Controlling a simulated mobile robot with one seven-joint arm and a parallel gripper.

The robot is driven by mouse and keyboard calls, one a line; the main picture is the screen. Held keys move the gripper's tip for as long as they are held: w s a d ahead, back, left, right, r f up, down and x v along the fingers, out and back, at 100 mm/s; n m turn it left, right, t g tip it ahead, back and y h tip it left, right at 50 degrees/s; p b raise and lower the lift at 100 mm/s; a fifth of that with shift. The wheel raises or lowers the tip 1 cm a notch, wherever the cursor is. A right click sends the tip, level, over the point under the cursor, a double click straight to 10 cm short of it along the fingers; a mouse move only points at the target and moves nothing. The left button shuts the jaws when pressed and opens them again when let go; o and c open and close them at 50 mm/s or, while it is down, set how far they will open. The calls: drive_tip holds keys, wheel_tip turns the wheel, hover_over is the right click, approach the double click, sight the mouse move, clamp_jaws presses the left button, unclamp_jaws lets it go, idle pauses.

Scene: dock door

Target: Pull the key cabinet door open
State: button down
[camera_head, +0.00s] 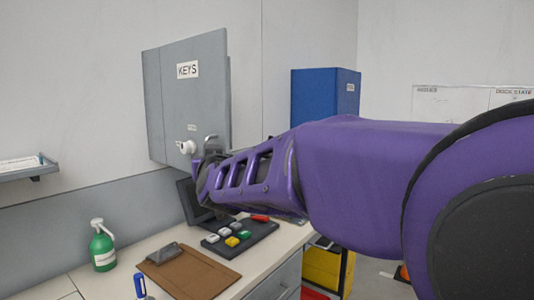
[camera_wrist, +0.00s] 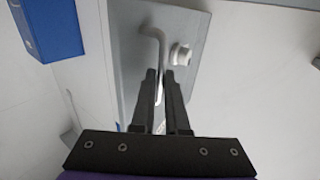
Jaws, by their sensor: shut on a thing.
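The grey key cabinet (camera_head: 188,95) hangs on the wall, with a "KEYS" label on its door. The door looks slightly apart from the body along its right side. A metal handle (camera_head: 211,141) sits low on the door's right part, with a white round knob (camera_head: 187,147) to its left. My gripper (camera_wrist: 160,78) is shut on the handle (camera_wrist: 155,40) in the wrist view, with the knob (camera_wrist: 181,55) beside it. In the head view my purple arm hides the fingers.
Below is a counter (camera_head: 120,280) with a green bottle (camera_head: 102,246), a clipboard (camera_head: 188,270), a keypad with coloured buttons (camera_head: 238,238) and a dark screen (camera_head: 190,203). A wall shelf (camera_head: 28,168) is at left. A blue box (camera_head: 325,97) is on the right. Open air lies before the door.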

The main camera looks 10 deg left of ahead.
drive_tip(key=shift+a, duration=0.2)
drive_tip(key=c, duration=0.9)
unclamp_jaws()
drive_tip(key=shift+w+a+f, duration=0.1)
drive_tip(key=shift+a, duration=0.05)
drive_tip(key=shift+d, duration=0.2)
